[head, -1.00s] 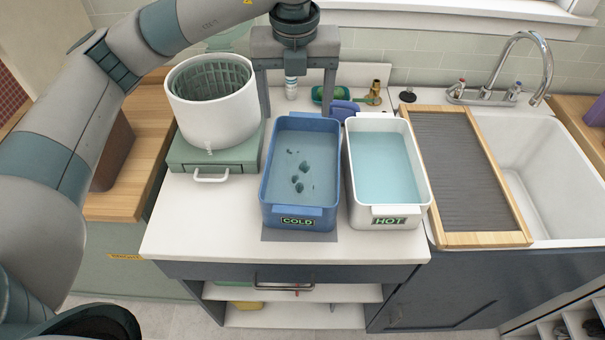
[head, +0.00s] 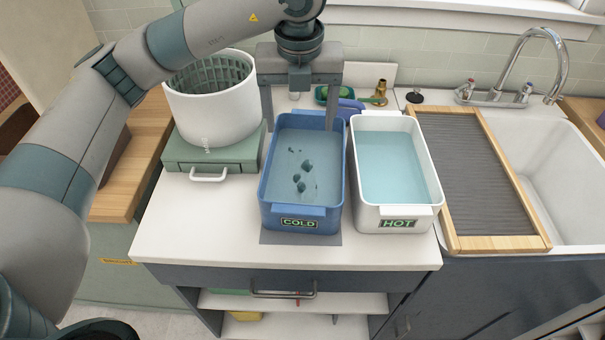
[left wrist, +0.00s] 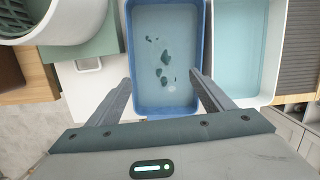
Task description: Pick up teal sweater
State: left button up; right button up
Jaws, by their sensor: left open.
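No whole sweater shows. Several small dark teal patches (head: 301,180) break the water surface in the blue tub (head: 299,217) marked COLD; they look like cloth, mostly hidden under the water. They also show in the left wrist view (left wrist: 164,72). My left gripper (head: 299,125) is open and empty, fingers pointing down, over the back end of the blue tub. In the left wrist view its fingers (left wrist: 160,78) are spread to either side of the blue tub. My right gripper is not in view.
A white tub (head: 397,218) marked HOT, holding water, stands close to the right of the blue tub. A wood-framed drainboard (head: 496,243) and sink lie at right. The counter front (head: 200,240) is clear.

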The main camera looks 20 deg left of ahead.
pick_arm(q)
jog(key=p, duration=0.2)
send_near(302, 166)
jog(key=f, duration=0.2)
jog(key=f+p, duration=0.1)
jog(key=w+a+f+p, duration=0.1)
jog(key=f, duration=0.1)
jog(key=shift+w+f, duration=0.1)
jog(key=shift+f, duration=0.25)
jog(key=shift+d+f, duration=0.1)
jog(key=shift+f, duration=0.45)
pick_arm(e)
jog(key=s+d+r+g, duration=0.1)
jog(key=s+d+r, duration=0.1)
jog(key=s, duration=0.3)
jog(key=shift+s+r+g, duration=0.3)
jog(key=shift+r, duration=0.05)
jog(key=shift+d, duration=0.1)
